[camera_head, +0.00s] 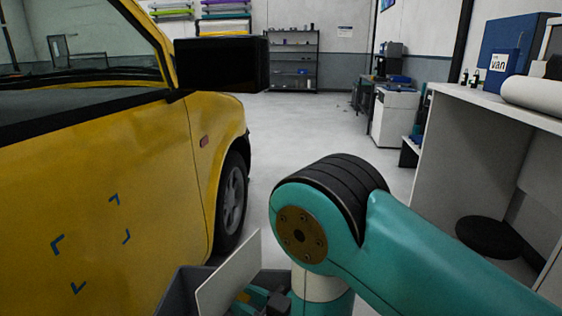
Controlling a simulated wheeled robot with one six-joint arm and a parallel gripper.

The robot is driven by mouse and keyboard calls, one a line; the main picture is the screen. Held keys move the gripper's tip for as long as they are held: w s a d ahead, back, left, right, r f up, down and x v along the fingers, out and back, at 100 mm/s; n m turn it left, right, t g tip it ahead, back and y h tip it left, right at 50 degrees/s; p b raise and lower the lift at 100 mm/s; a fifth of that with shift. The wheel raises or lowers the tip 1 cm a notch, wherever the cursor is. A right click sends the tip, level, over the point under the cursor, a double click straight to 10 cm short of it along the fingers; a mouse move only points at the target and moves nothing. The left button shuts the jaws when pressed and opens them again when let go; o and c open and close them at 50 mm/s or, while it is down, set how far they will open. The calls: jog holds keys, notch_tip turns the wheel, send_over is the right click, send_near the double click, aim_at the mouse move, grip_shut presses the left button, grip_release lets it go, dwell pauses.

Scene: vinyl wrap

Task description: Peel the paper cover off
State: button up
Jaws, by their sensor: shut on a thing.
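A flat white sheet (229,276), which looks like the vinyl with its paper cover, stands tilted at the bottom centre. My gripper (258,298) is low in the view beside the sheet's right side and is shut on it. The sheet and my arm hide part of the grip, and the frame's bottom edge cuts it off. I cannot make out a separate edge between cover and vinyl. Four blue corner marks outline an area on the yellow van's door (150,140), to the left of the sheet and apart from it.
A dark grey bin (172,298) sits behind and around the sheet's lower part. A black side mirror (222,64) juts from the van. A white workbench (510,105) with a blue box and a white roll stands at right.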

jog(key=shift+f, duration=0.2)
jog(key=o, duration=1.1)
jog(key=shift+r, duration=0.1)
notch_tip(320, 180, up, 20)
jog(key=p, duration=0.8)
